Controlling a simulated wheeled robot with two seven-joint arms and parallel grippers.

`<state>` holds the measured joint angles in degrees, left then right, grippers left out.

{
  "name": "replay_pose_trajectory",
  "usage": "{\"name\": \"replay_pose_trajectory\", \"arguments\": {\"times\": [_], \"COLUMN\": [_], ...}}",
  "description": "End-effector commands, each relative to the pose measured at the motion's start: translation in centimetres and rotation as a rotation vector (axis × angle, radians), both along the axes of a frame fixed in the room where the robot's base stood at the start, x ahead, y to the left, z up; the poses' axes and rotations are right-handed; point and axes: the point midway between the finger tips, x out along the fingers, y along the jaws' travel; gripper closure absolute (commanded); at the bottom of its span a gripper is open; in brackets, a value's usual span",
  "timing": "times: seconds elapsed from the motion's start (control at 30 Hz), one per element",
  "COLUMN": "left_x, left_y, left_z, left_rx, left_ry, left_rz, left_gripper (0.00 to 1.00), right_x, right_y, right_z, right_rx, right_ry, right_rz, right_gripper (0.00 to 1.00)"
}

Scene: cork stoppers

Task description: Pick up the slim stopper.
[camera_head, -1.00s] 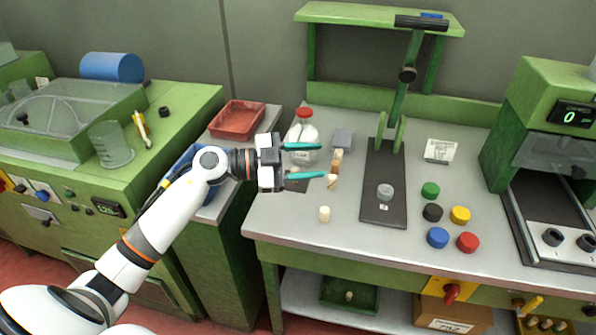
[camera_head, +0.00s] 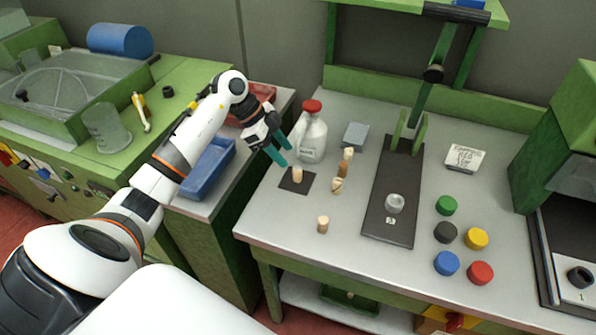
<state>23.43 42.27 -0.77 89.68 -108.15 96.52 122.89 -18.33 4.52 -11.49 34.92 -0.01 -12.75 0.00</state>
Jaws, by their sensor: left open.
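Several small pale cork stoppers stand on the grey bench. One stopper (camera_head: 297,174) stands on a small dark square pad (camera_head: 287,186). Another stopper (camera_head: 323,224) stands alone nearer the front edge. A row to the right has a pale stopper (camera_head: 347,154), a browner one (camera_head: 342,170) and one with a dark band (camera_head: 338,185). I cannot tell for sure which is the slim one. My left gripper (camera_head: 285,157) is open and empty, its teal fingers angled down just above and left of the stopper on the pad. My right gripper is not in view.
A red-capped bottle (camera_head: 312,138) stands close behind and right of my left gripper. A dark press base (camera_head: 388,226) with a lever lies right of the row, with several coloured caps beyond it. A blue tray (camera_head: 206,170) is on the left. The bench front is mostly clear.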

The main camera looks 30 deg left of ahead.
Motion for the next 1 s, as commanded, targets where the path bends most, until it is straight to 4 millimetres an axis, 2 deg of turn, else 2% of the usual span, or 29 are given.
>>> {"name": "replay_pose_trajectory", "arguments": {"times": [0.17, 0.3, 0.5, 0.73, 1.0], "left_x": [0.2, 0.5, 1.0, 1.0, 1.0], "left_y": [-0.9, -2.3, -3.0, -3.0, -3.0], "left_z": [-1.1, -2.7, -4.5, -4.6, -4.6], "left_rx": [-0.003, -0.004, -0.001, 0.001, 0.0], "left_ry": [0.001, 0.002, 0.0, -0.001, -0.002], "left_rz": [-0.002, -0.002, -0.001, 0.0, 0.0], "left_gripper": [0.53, 0.53, 0.53, 0.53, 0.97], "right_x": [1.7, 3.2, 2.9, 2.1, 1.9], "right_y": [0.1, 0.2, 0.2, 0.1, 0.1], "right_z": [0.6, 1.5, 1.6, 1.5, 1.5], "right_rx": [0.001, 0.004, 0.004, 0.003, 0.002], "right_ry": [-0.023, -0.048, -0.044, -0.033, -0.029], "right_rz": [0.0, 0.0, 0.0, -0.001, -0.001], "right_gripper": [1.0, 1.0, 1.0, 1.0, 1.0]}}
